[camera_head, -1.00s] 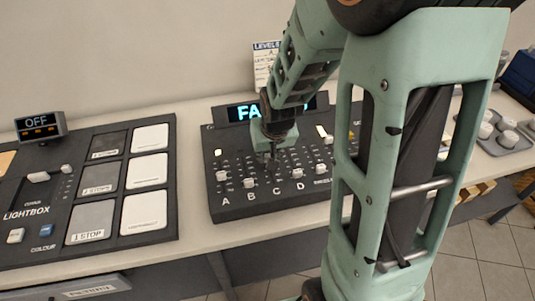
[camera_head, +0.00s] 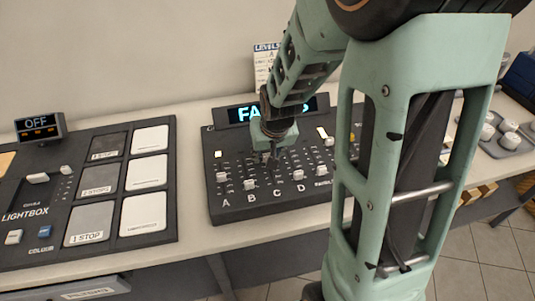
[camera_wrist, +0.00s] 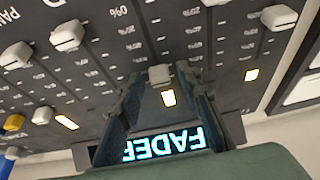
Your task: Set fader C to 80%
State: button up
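The black fader board (camera_head: 240,210) stands on the counter with columns marked A, B, C and D. My gripper (camera_head: 268,159) is low over the C column and hides fader C in the head view. In the wrist view, which is upside down, a white knob, fader C (camera_wrist: 160,75), sits between my two fingertips (camera_wrist: 161,72). A gap shows on each side of it, so my gripper is open around the knob. The knob is toward the display end of its slot; the percent mark beside it is too blurred to read.
Neighbouring knobs are fader D (camera_wrist: 67,35) and fader A (camera_wrist: 279,17). A lightbox panel (camera_head: 165,225) with a small "OFF" screen (camera_head: 38,126) lies to the left. A grey tray (camera_head: 512,142) is at the right. My arm covers the board's right end.

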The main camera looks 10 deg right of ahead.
jog(key=shift+r, duration=0.15)
jog(key=v, duration=0.7)
dwell(0.3)
jog(key=shift+s+r, duration=0.1)
jog(key=shift+r, duration=0.05)
